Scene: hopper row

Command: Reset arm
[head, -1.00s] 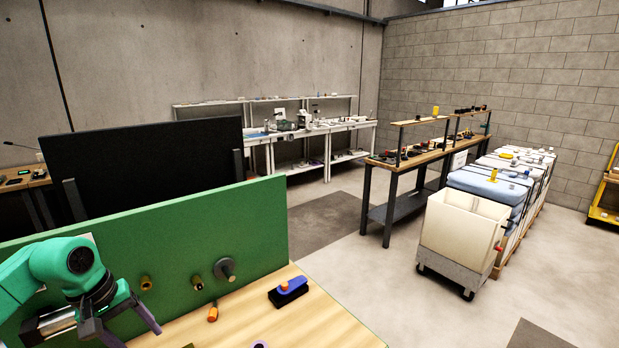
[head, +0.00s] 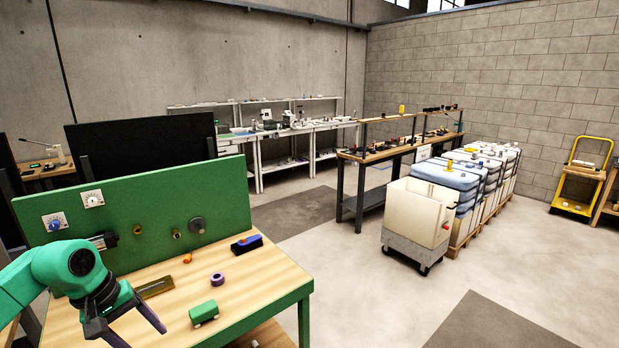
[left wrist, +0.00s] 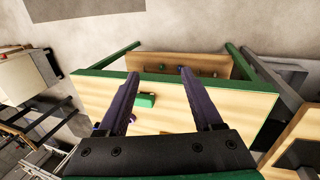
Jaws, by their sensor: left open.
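My left gripper (head: 133,333) is at the lower left of the head view, over the left front part of the wooden workbench (head: 262,283). Its two purple fingers are apart with nothing between them. In the left wrist view the left gripper (left wrist: 162,80) also shows open above the wooden top, with a green block (left wrist: 146,100) on the bench beyond and between the fingers. The same green block (head: 203,313) lies to the right of the gripper in the head view. My right gripper is in neither view.
The bench has a green back panel (head: 150,205) with dials and knobs. A purple ring (head: 217,279), a blue and black tool (head: 247,244), an orange piece (head: 187,258) and a brass-coloured bar (head: 155,287) lie on it. A cream hopper cart (head: 417,220) stands right; floor between is clear.

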